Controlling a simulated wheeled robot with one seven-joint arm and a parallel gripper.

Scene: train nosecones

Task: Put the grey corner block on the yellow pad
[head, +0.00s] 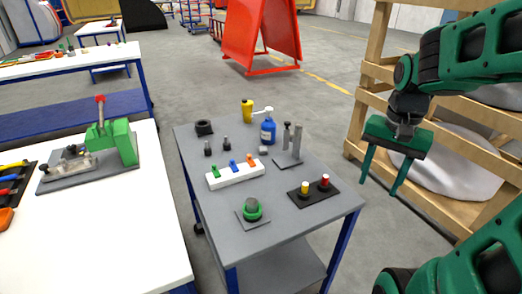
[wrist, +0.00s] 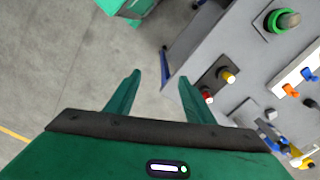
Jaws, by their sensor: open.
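A small light-grey block (head: 263,150) sits on the grey cart top beside the blue bottle; it may be the grey corner block, but its shape is too small to tell. I cannot make out a yellow pad in either view. My gripper (head: 381,187) hangs open and empty to the right of the cart, apart from everything on it. In the wrist view, its two green fingers (wrist: 160,78) are spread over bare floor, with the cart edge to their right.
The cart top (head: 285,222) carries a black base with yellow and red knobs (head: 314,190), a stand with grey posts (head: 297,143), a white rack (head: 236,174), a green ring part (head: 253,209), a blue bottle (head: 268,131) and a yellow bottle (head: 247,111). Wooden shelving (head: 372,80) stands behind my arm.

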